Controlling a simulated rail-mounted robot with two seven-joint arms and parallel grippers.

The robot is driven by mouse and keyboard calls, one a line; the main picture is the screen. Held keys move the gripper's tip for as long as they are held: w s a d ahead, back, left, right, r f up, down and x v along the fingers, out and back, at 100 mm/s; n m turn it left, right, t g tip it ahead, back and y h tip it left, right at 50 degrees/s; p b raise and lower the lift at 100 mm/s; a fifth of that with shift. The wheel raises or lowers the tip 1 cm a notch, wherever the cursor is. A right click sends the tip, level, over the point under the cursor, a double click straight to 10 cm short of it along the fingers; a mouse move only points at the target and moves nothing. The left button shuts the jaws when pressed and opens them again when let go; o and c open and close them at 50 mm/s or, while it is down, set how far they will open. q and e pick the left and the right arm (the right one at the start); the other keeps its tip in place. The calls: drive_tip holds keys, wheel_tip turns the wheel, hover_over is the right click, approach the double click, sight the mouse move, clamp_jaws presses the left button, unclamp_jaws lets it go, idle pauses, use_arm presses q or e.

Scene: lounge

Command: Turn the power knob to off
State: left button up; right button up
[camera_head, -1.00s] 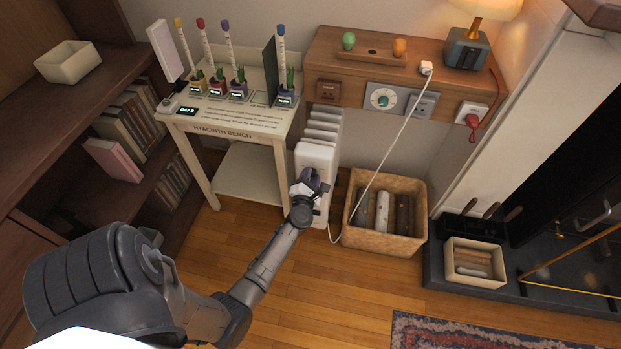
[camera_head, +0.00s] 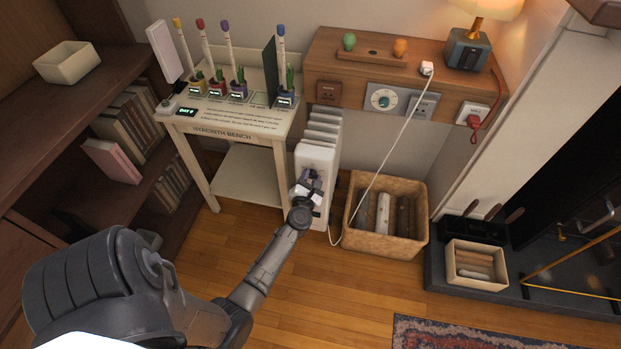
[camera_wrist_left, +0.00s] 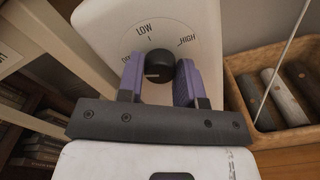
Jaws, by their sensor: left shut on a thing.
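A white radiator heater (camera_head: 317,156) stands on the floor beside the bench. Its front panel shows in the left wrist view (camera_wrist_left: 205,22), with a dial marked LOW at the top and HIGH at the right. The label at the dial's left is mostly hidden by a finger. The black round power knob (camera_wrist_left: 158,64) is at the dial's middle, with a small pale mark on its lower left part. My left gripper (camera_head: 309,181) is at the heater's front, its purple fingers (camera_wrist_left: 159,80) shut on the knob from both sides. My right gripper is not in view.
A wicker basket of logs (camera_head: 424,232) stands right of the heater, with a white cord (camera_head: 386,148) running past it. The bench (camera_head: 205,178) with potted bulbs is at the left. The wooden floor (camera_head: 330,290) in front is clear.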

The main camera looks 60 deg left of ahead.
use_arm(q)
drive_tip(key=o, duration=0.9)
drive_tip(key=shift+s+d, duration=0.35)
drive_tip(key=shift+d, duration=0.05)
drive_tip(key=p+v, duration=0.3)
drive_tip(key=v, duration=0.9)
drive_tip(key=shift+s+d, duration=0.3)
